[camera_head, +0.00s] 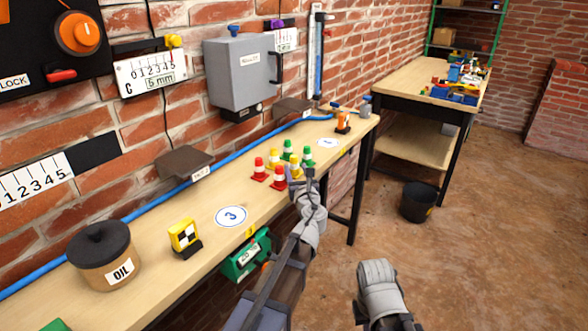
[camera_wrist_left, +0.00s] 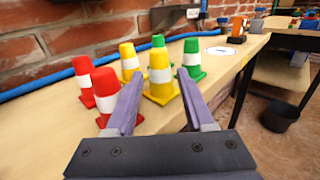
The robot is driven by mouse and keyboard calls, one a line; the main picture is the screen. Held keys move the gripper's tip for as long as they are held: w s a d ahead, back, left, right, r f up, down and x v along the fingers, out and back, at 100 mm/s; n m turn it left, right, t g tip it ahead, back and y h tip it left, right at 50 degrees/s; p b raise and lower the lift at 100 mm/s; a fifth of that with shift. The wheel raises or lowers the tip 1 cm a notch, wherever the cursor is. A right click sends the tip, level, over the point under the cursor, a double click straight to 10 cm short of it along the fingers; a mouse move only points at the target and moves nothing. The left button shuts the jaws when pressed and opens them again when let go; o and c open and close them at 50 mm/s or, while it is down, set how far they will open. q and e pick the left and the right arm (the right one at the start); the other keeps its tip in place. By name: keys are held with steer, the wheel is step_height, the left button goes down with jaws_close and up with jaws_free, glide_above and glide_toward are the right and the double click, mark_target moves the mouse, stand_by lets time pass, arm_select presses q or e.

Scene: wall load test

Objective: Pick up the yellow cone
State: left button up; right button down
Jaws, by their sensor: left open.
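Two yellow cones with white bands stand upright on the workbench. The nearer yellow cone (camera_wrist_left: 160,77) is between and just beyond the fingertips of my left gripper (camera_wrist_left: 158,90) in the left wrist view; in the head view this cone (camera_head: 296,172) is beside the fingertips (camera_head: 305,177). My left gripper is open and empty. The other yellow cone (camera_wrist_left: 129,62) stands farther back. Two red cones (camera_wrist_left: 85,76) (camera_wrist_left: 105,92) are on the left and two green cones (camera_wrist_left: 192,58) (camera_wrist_left: 158,41) on the right and behind.
The brick wall and a blue hose (camera_head: 232,155) run behind the cones. An orange-black object (camera_head: 343,122) stands farther right. An oil pot (camera_head: 104,256) and a yellow marker block (camera_head: 184,237) are nearer. A black bucket (camera_head: 418,202) stands on the floor.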

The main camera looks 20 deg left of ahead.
mark_target(295, 166)
arm_select(q)
steer(key=x, duration=0.4)
steer(key=shift+w, duration=0.1)
jaws_close()
